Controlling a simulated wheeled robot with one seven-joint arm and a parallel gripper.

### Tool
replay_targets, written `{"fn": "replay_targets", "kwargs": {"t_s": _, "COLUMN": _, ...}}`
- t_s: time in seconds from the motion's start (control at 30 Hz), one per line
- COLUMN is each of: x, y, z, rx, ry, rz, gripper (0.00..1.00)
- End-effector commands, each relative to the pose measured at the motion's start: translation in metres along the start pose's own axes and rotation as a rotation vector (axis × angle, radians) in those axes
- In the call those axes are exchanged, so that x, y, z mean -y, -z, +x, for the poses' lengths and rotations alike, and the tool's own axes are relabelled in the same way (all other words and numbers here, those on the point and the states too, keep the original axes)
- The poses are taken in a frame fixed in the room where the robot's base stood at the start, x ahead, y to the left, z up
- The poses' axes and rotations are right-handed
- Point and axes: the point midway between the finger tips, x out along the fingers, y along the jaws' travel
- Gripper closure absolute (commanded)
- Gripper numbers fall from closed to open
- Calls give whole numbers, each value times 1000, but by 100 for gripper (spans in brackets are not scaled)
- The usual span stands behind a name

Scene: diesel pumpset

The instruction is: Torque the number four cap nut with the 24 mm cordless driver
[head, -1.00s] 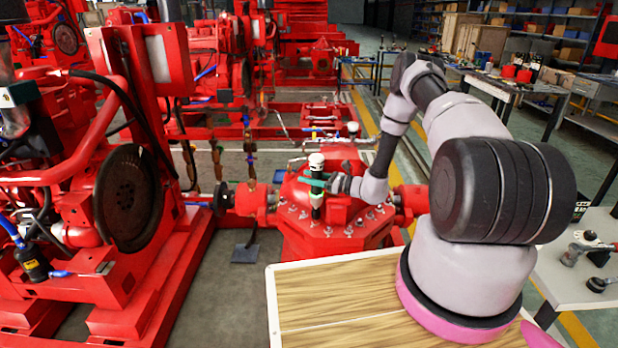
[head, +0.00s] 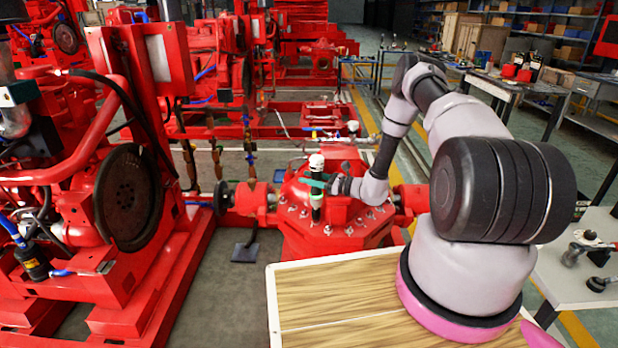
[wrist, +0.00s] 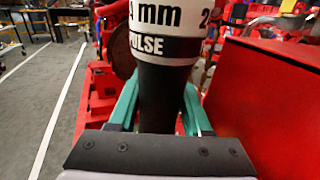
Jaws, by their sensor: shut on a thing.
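My gripper (head: 315,184) is shut on the 24 mm cordless driver (head: 316,163), which has a white top and a dark body. In the wrist view the driver (wrist: 163,75) stands between the green fingers, with "mm" and "PULSE" lettering showing. The driver is upright over the front left of the red pump casing (head: 345,240). Several cap nuts (head: 328,230) line the casing's flange. The driver's lower end is at or just above the flange; I cannot tell whether it sits on a nut. I cannot read which nut is number four.
The red diesel engine (head: 60,180) with its dark flywheel disc (head: 127,197) stands at left. A wooden-topped surface (head: 335,300) lies in front of the pump. A side table (head: 580,285) at right holds other tools. A raised red block stands beside the driver on the casing.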

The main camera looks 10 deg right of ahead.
Motion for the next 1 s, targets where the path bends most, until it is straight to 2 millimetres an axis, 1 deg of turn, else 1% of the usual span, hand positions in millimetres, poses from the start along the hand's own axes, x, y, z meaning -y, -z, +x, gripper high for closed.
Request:
{"fn": "replay_targets", "kwargs": {"t_s": 0.7, "x": 0, "y": 18, "z": 0, "rx": 2, "ry": 1, "rz": -1, "gripper": 100}}
{"fn": "replay_targets", "kwargs": {"t_s": 1.0, "x": 0, "y": 19, "z": 0, "rx": 2, "ry": 0, "rz": -1, "gripper": 100}}
